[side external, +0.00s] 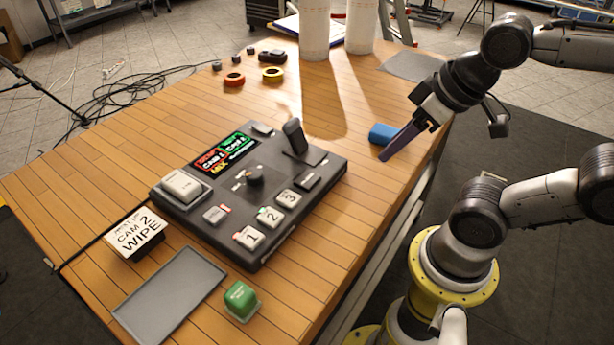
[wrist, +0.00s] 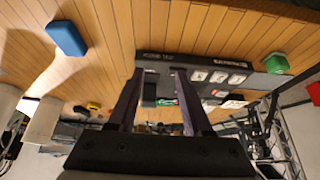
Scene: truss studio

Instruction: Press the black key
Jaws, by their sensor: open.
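A dark switcher console (side external: 225,225) lies on the wooden table. Its black key (side external: 308,180) is a low dark rectangle at the right end, beside the white key 3 (side external: 289,199). A black lever (side external: 294,136) stands behind it. My gripper (side external: 384,156) is right of the console, apart from it, above the table's right side near a blue block (side external: 382,134). In the wrist view my gripper (wrist: 158,72) is open, with nothing held, and its two fingers point toward the console (wrist: 195,62). I cannot clearly pick out the black key there.
A green block (side external: 240,300), a grey tray (side external: 170,295) and a label card (side external: 135,235) are at the front. Tape rolls (side external: 273,74) and tall white cylinders (side external: 315,28) stand at the back. The wood between console and gripper is clear.

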